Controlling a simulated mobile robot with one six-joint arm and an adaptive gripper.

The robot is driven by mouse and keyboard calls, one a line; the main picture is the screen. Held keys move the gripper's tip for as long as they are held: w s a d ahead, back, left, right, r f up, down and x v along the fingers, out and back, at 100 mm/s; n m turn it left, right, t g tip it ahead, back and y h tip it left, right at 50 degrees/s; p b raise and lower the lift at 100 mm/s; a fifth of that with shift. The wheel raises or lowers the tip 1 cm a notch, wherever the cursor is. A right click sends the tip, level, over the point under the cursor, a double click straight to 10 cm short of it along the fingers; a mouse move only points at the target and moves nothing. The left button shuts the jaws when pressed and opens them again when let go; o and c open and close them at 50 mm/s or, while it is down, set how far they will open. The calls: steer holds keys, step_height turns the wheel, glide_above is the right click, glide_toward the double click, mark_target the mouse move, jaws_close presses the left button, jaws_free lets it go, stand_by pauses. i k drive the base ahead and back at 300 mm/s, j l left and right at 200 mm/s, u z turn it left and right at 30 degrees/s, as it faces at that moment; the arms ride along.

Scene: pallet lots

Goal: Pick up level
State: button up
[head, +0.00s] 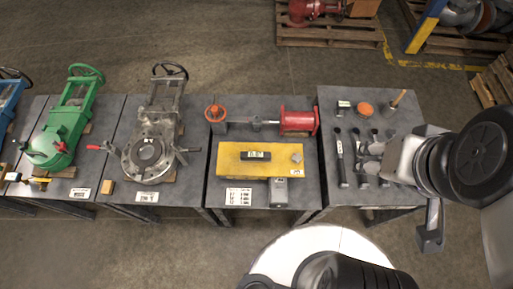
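A small dark block with a lit greenish display (255,156), which looks like the level, lies flat on a yellow plate (230,170) on the middle table. The end of my arm is at the right, over the right edge of the tool table. A grey, dark-tipped part that seems to be my gripper (431,236) hangs there, well to the right of the level and apart from it. Its fingers are not clear, so I cannot tell whether it is open or shut. Nothing covers the level.
A red cylinder assembly (298,121) lies behind the plate. Valves stand on the left tables. The floor in front is partly clear.

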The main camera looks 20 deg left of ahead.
mark_target(245, 156)
steer(key=k+j+u, duration=0.1)
steer(key=u, duration=0.95)
